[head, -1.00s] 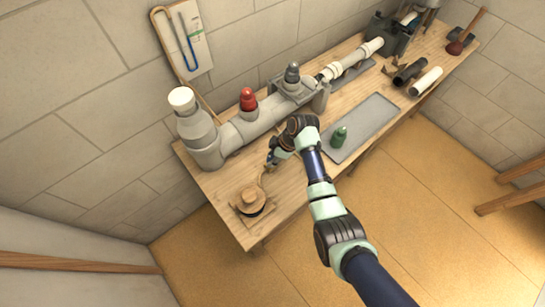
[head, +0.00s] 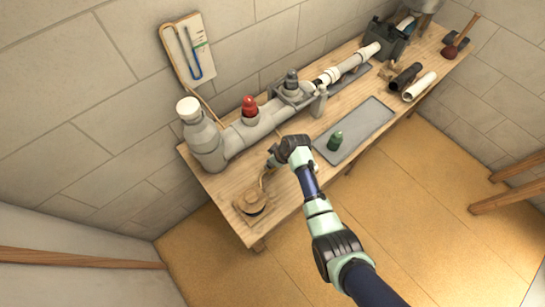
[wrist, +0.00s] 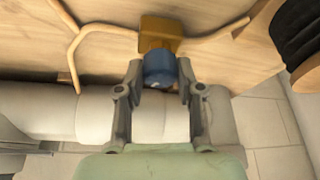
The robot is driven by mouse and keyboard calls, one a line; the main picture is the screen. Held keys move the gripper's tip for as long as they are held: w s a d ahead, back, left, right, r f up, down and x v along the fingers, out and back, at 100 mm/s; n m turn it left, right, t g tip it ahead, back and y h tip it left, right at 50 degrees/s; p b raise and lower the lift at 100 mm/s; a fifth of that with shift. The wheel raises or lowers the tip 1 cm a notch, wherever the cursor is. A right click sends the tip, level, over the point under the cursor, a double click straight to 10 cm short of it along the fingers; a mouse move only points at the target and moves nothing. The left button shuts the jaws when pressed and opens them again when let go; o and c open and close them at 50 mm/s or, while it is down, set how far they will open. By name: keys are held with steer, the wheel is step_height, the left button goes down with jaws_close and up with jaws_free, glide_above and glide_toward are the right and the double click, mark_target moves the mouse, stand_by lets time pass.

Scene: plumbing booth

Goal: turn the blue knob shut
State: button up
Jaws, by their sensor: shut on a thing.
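The blue knob (wrist: 160,70) sits between my two fingertips in the wrist view, on the end of a brass-coloured block (wrist: 160,33). My gripper (wrist: 160,75) is shut on the knob, one finger on each side. In the head view my gripper (head: 272,158) is low over the left part of the wooden bench (head: 215,185), in front of the grey pipe. There the knob is mostly hidden by the gripper and too small to make out clearly.
Tan thin tubing (wrist: 75,35) runs from both sides of the brass block. A spool (head: 252,203) stands near the bench's left end. A grey pipe with a red cap (head: 249,105) runs behind. A green cap (head: 335,141) sits on a grey tray (head: 368,120) at right.

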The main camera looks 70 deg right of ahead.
steer(key=m+h+p, duration=0.1)
steer(key=m, duration=0.1)
steer(key=m+g+h+p, duration=0.1)
steer(key=m+p, duration=0.1)
steer(key=m, duration=0.1)
steer(key=shift+w+a+r, duration=0.1)
steer(key=shift+a+r, duration=0.05)
steer(key=m+g, duration=0.1)
steer(key=m, duration=0.2)
steer(key=shift+m+h, duration=0.4)
steer(key=shift+m+g, duration=0.5)
steer(key=shift+m, duration=0.8)
steer(key=shift+f+m, duration=0.2)
steer(key=shift+m, duration=0.1)
steer(key=o, duration=1.2)
steer(key=shift+c, duration=0.2)
steer(key=shift+r, duration=0.1)
steer(key=v, duration=1.2)
steer(key=shift+w+a, duration=0.15)
steer(key=shift+a, duration=0.05)
